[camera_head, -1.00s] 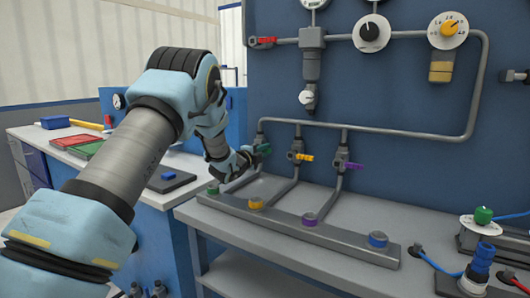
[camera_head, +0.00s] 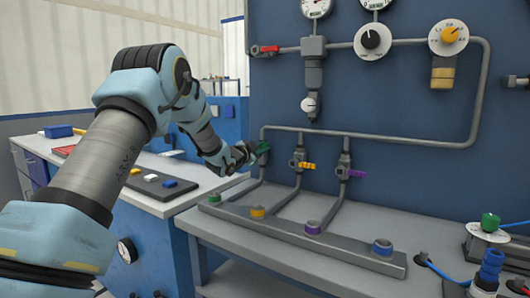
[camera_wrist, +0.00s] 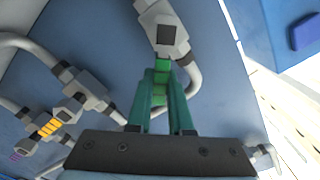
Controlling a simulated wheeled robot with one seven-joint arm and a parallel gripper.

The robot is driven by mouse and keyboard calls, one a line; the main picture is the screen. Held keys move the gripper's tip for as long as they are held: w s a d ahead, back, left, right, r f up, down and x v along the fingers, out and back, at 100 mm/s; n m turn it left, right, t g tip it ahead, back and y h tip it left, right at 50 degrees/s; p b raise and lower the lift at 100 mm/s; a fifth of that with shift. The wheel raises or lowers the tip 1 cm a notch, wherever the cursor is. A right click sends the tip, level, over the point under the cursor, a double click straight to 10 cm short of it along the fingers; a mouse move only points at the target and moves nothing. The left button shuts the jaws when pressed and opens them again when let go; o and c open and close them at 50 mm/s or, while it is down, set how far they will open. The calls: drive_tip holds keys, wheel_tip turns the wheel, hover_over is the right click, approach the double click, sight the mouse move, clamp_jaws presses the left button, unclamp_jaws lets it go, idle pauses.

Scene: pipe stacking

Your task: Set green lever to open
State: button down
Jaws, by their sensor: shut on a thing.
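The green lever (camera_head: 262,149) sits on the leftmost valve of the pipe manifold. In the wrist view the green lever (camera_wrist: 161,80) lies between the two fingers of my gripper (camera_wrist: 161,88), which is shut on it. The lever points from the valve body (camera_wrist: 166,32) straight back toward my gripper. In the head view my gripper (camera_head: 250,150) is at the valve, and my wrist hides part of the valve body.
To the right are a valve with a yellow lever (camera_head: 305,165) and one with a purple lever (camera_head: 354,174). A grey base bar (camera_head: 330,239) with coloured caps lies on the bench below. A red lever (camera_head: 267,49) is on the upper pipe.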

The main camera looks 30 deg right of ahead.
drive_tip(key=w+n, duration=0.1)
drive_tip(key=n, duration=0.1)
drive_tip(key=a+r+n+p, duration=0.1)
drive_tip(key=n, duration=0.1)
drive_tip(key=shift+w+r+n, duration=0.1)
drive_tip(key=shift+w+n, duration=0.2)
drive_tip(key=shift+w, duration=0.1)
drive_tip(key=n, duration=0.1)
drive_tip(key=w+n+p, duration=0.1)
drive_tip(key=shift+a+r+n+p, duration=0.1)
drive_tip(key=shift+a+n+p, duration=0.2)
drive_tip(key=shift+n, duration=0.1)
drive_tip(key=shift+w+a+n, duration=0.1)
drive_tip(key=shift+w+n, duration=0.1)
drive_tip(key=shift+n, duration=0.3)
drive_tip(key=c, duration=0.8)
unclamp_jaws()
drive_tip(key=b+v, duration=0.1)
drive_tip(key=v, duration=0.9)
drive_tip(key=shift+s+a+b, duration=0.15)
drive_tip(key=shift+a+b, duration=0.2)
drive_tip(key=shift+a, duration=0.05)
